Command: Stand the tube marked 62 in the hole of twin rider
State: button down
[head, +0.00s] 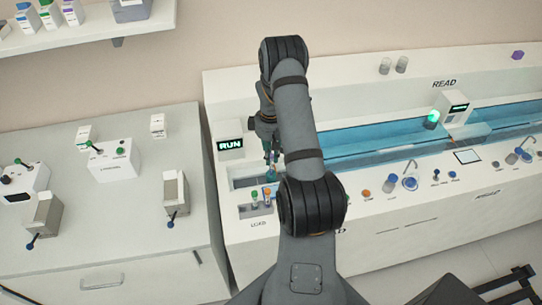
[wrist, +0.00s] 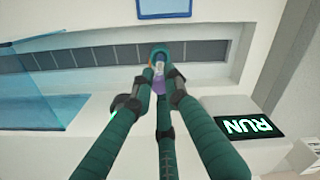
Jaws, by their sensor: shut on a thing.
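My gripper (wrist: 158,80) points down over the left, LOAD end of the track in the head view (head: 272,158). Its fingers are shut on a small tube (wrist: 160,68), seen nearly end-on, with a pale body and a purple part between the fingertips. Its marking cannot be read. The tube is above the dark segmented track strip (wrist: 95,57); I cannot tell whether it touches anything. The twin rider cannot be made out for certain, and its hole is not visible behind the fingers and arm.
A RUN display (head: 230,145) stands close beside the gripper, also in the wrist view (wrist: 242,126). A blue transparent cover (head: 375,140) runs along the track to the right. A READ station (head: 452,108) stands further right. Green and orange knobs (head: 254,196) line the front near LOAD.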

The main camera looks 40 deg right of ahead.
jog(key=shift+f, duration=0.1)
dwell(0.3)
jog(key=shift+f+b, duration=0.35)
jog(key=shift+b, duration=0.15)
jog(key=c, duration=1.6)
grip_release()
jog(key=shift+c, duration=0.2)
notch_tip(320, 180, up, 12)
